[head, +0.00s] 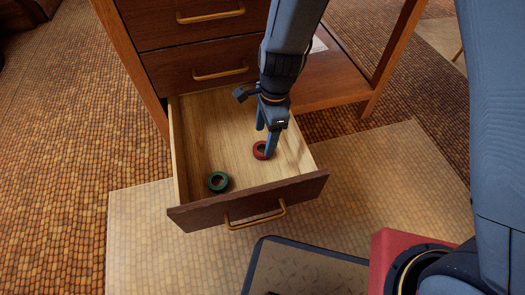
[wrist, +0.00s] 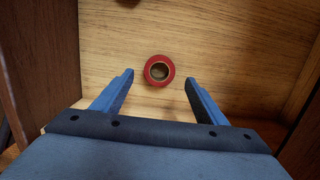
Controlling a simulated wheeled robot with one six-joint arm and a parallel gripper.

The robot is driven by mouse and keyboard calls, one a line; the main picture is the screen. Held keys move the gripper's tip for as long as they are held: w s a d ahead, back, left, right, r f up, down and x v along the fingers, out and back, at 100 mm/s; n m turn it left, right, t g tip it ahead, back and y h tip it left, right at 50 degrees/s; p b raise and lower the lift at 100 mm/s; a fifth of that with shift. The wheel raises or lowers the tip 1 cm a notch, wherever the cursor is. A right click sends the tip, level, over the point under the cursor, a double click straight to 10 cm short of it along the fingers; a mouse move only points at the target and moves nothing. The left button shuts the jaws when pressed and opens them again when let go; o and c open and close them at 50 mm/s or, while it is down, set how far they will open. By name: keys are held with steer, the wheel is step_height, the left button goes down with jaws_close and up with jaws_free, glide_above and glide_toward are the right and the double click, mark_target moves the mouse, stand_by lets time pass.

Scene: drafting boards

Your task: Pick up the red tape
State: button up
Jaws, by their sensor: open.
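The red tape (head: 260,151) is a small ring lying flat on the wooden bottom of an open drawer (head: 207,130). It also shows in the wrist view (wrist: 149,76), just beyond the fingertips and roughly centred between them. My gripper (head: 267,140) reaches down into the drawer, and in the head view one finger partly covers the tape. In the wrist view my gripper (wrist: 158,77) has its two blue fingers spread wide with nothing between them. I cannot tell the exact height of the fingertips above the drawer bottom.
A green tape roll (head: 218,182) lies near the drawer's front left. The drawer's dark front panel (head: 185,217) with its handle (head: 255,217) and its side walls surround the space. Shut drawers (head: 205,75) stand above and behind. A wooden shelf (head: 335,80) is behind right.

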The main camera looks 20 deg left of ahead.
mark_target(263, 146)
steer(key=shift+s+a+f+b, duration=0.1)
steer(key=shift+f+b, duration=0.95)
steer(key=shift+f, duration=0.25)
steer(key=shift+s+a+f+b, duration=0.1)
steer(key=shift+f+b, duration=0.95)
steer(key=shift+f, duration=0.2)
steer(key=shift+r, duration=0.1)
steer(key=shift+c, duration=0.3)
steer(key=c, duration=1)
